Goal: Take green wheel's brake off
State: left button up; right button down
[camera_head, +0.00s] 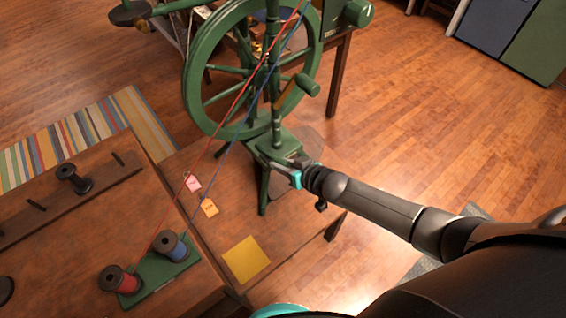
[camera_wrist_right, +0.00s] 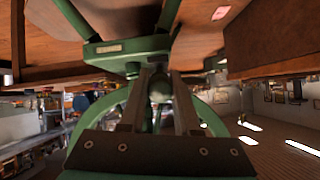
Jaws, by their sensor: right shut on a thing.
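The green spinning wheel (camera_head: 200,118) stands upright on its green base (camera_head: 268,150) on a wooden table. My right gripper (camera_head: 297,172) is at the right front of this base, shut on a small part there. In the right wrist view, the two fingers of my right gripper (camera_wrist_right: 160,78) stand on either side of a small greenish rounded part (camera_wrist_right: 157,92) under the green frame (camera_wrist_right: 110,50). The fingers partly hide it, and I cannot tell for sure that it is the brake. A green crank knob (camera_head: 308,84) sticks out beside the wheel. My left gripper is not in view.
A red and a blue thread run from the wheel to a red spool (camera_head: 120,280) and a blue spool (camera_head: 172,246) on a green holder. A pink tag (camera_head: 193,182), an orange tag (camera_head: 208,207) and a yellow square (camera_head: 246,259) are nearby. The floor at right is clear.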

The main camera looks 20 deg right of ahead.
jog(key=shift+a+r, duration=0.1)
jog(key=c, duration=0.6)
grip_release()
jog(key=shift+s, duration=0.1)
jog(key=p+v, duration=0.4)
jog(key=v, duration=1.1)
jog(key=shift+p, duration=0.3)
jog(key=shift+d, duration=0.25)
